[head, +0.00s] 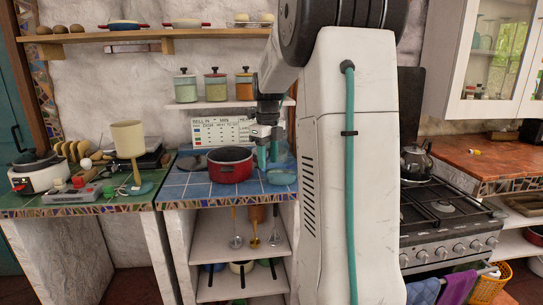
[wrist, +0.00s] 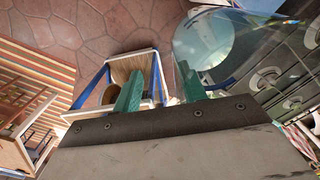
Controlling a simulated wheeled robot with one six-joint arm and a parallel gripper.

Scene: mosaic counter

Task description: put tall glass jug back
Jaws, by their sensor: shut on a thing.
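The tall glass jug (wrist: 222,48) is clear and shows large at the upper right of the wrist view. My gripper (wrist: 162,82) has its green fingers shut on the jug; the right finger meets the glass at its lower left edge. In the head view my gripper (head: 268,153) is over the blue tiled counter (head: 190,187), just right of and behind the red pot (head: 231,165). The jug is hard to make out there, with only a faint glassy tint by the fingers. Whether its base touches anything cannot be told.
A teal bowl (head: 282,177) sits close to the gripper at the counter's right. A shelf with several lidded jars (head: 215,86) and a sign (head: 220,130) are behind. A beige lamp (head: 128,140) stands left; a stove (head: 445,210) stands right.

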